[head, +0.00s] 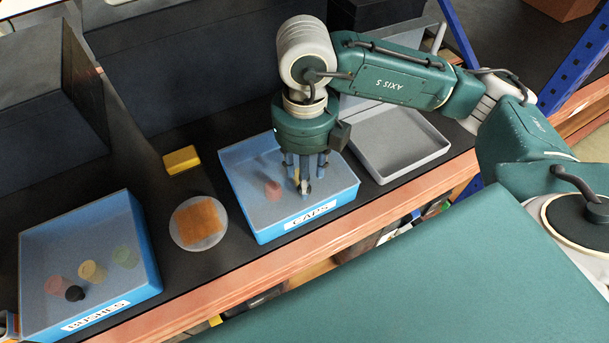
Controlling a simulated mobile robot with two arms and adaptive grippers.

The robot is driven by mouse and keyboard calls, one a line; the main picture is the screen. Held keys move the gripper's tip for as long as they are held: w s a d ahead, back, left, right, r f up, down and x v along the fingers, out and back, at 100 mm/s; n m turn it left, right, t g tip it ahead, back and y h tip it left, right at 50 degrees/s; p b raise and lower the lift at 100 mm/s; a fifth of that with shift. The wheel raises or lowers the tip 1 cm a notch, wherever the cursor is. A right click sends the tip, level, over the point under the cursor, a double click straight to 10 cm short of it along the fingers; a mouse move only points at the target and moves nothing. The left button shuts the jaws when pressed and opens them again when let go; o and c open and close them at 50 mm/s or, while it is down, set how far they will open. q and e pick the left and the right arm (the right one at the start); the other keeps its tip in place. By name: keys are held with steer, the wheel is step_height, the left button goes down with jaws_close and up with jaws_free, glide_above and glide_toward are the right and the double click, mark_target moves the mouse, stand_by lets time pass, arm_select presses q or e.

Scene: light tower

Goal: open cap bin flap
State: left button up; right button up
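The blue cap bin (262,229), labelled CAPS, stands near the shelf's front edge. A hazy grey surface covers its top; it looks like a see-through flap lying closed, though I cannot be sure. A reddish round piece (273,189) shows dimly inside. My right gripper (305,186) comes in from the right and points down over the middle of the bin. Its fingertips are at or just above the grey surface; contact is unclear. Its fingers hide part of the bin, and their opening is hard to judge. I see no held object. My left gripper is not in view.
A blue BUSHES bin (139,288) with several coloured pieces stands at left. Between the bins are a round plate with an orange square (200,222) and a yellow block (181,160). A grey tray (405,156) sits close on the right. Dark boxes stand behind.

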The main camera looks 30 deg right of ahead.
step_height(320, 180, down, 3)
steer(key=shift+r+p, duration=0.1)
steer(key=shift+p, duration=0.25)
steer(key=shift+f, duration=0.2)
steer(key=shift+c, duration=0.2)
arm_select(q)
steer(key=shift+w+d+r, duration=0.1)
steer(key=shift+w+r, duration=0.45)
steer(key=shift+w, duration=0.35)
arm_select(e)
steer(key=shift+w, duration=0.1)
jaws_close()
